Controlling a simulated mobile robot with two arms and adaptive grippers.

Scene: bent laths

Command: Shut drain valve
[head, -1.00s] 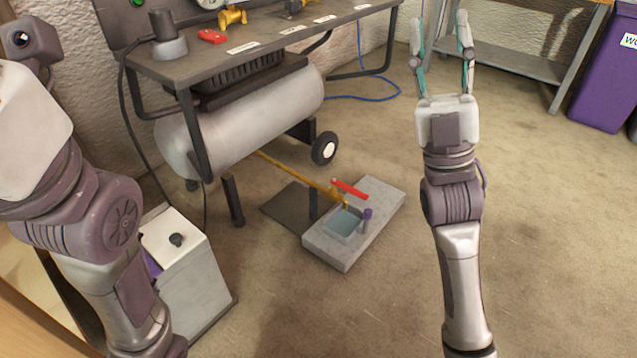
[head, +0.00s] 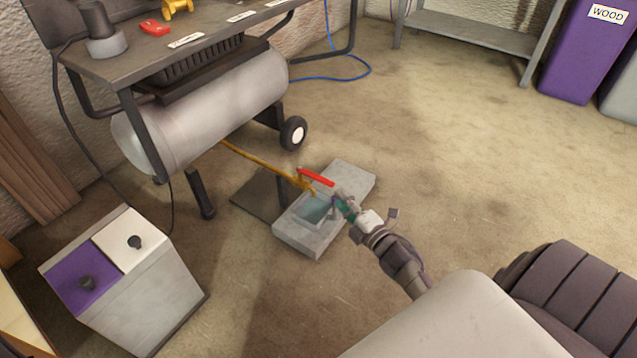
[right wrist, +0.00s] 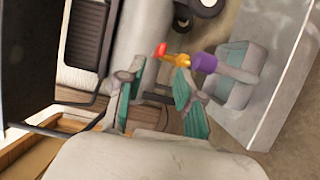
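The drain valve has a red lever handle (head: 316,177) on a yellow pipe fitting (head: 304,184), at the end of a thin yellow pipe below the compressor tank (head: 215,105). In the right wrist view the red handle (right wrist: 160,49) appears nearly end-on, beyond the fingertips, with the yellow fitting (right wrist: 179,58) beside it. My right gripper (head: 341,203) is low, just right of the valve. In the right wrist view its teal-padded fingers (right wrist: 155,88) are apart with nothing visible between them. My left gripper is out of view.
A grey concrete block (head: 352,180) with a basin lies under the valve. A workbench (head: 190,50) overhangs the tank. A two-lidded bin (head: 150,290) stands at left. Floor at right is open.

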